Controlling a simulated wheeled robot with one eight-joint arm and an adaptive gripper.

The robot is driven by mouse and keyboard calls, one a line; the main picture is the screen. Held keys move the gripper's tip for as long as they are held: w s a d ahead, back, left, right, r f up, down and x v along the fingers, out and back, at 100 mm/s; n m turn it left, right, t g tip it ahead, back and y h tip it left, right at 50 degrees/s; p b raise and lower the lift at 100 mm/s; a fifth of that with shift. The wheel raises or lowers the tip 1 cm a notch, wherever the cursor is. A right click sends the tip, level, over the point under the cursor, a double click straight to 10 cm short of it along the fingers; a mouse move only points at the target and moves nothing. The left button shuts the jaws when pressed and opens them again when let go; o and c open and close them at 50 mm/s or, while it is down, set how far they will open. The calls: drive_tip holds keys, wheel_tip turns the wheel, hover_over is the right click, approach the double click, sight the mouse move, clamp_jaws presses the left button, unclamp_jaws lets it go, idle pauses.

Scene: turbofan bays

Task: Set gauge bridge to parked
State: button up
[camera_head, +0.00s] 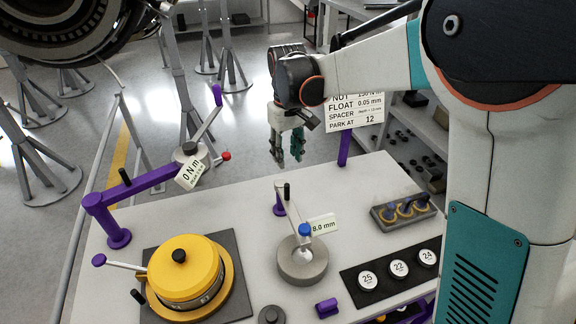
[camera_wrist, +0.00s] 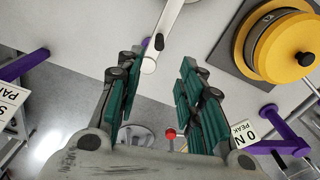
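The gauge bridge (camera_head: 290,212) is a pale arm on a short purple post, with an upright black handle and a blue knob. Its arm reaches towards the front over a grey ring (camera_head: 303,265), and a tag beside it reads 8.0 mm (camera_head: 323,225). I take this arm as the gauge bridge from its look. My gripper (camera_head: 288,158) is above the table's back edge, apart from the bridge, with fingers pointing down. In the wrist view, my gripper (camera_wrist: 155,75) is open and empty, and the pale bridge arm (camera_wrist: 168,30) shows beyond the fingertips.
A sign (camera_head: 355,112) reads PARK AT 12. A purple torque arm (camera_head: 140,185) with a 0 Nm tag (camera_head: 190,172) stands left. A yellow drum (camera_head: 185,270) sits front left. Numbered discs (camera_head: 398,268) and a ring tray (camera_head: 404,210) lie right. Table space between the left arm and bridge is clear.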

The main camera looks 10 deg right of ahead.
sight(287, 183)
drive_tip(key=f, duration=0.4)
drive_tip(key=f+b, duration=0.1)
drive_tip(key=f, duration=0.9)
drive_tip(key=shift+w+f+b, duration=0.1)
drive_tip(key=shift+w+b, duration=0.15)
drive_tip(key=shift+b, duration=0.15)
drive_tip(key=shift+c, duration=0.6)
clamp_jaws()
